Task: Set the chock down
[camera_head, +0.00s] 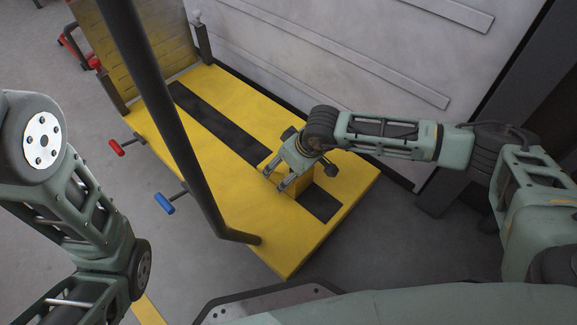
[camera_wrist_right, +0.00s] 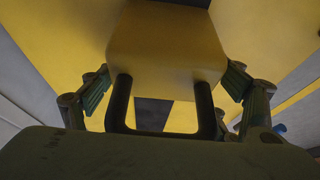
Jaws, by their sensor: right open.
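The chock (camera_head: 299,185) is a yellow block below my right gripper, over the black strip of the yellow lift platform (camera_head: 345,186). In the right wrist view the chock (camera_wrist_right: 165,50) shows close up, with its dark U-shaped handle (camera_wrist_right: 120,100) toward the camera. My right gripper (camera_head: 277,181) is open, with its fingers apart on both sides of the chock and handle in the right wrist view (camera_wrist_right: 165,98). The chock appears to rest on the platform, but its underside is hidden. My left arm shows at left; its gripper is out of view.
A dark post (camera_head: 177,120) crosses in front of the platform. A red-handled lever (camera_head: 117,147) and a blue-handled lever (camera_head: 164,203) stick out from its left side. A pale panelled wall (camera_head: 330,60) stands behind. Grey floor (camera_head: 225,278) lies in front.

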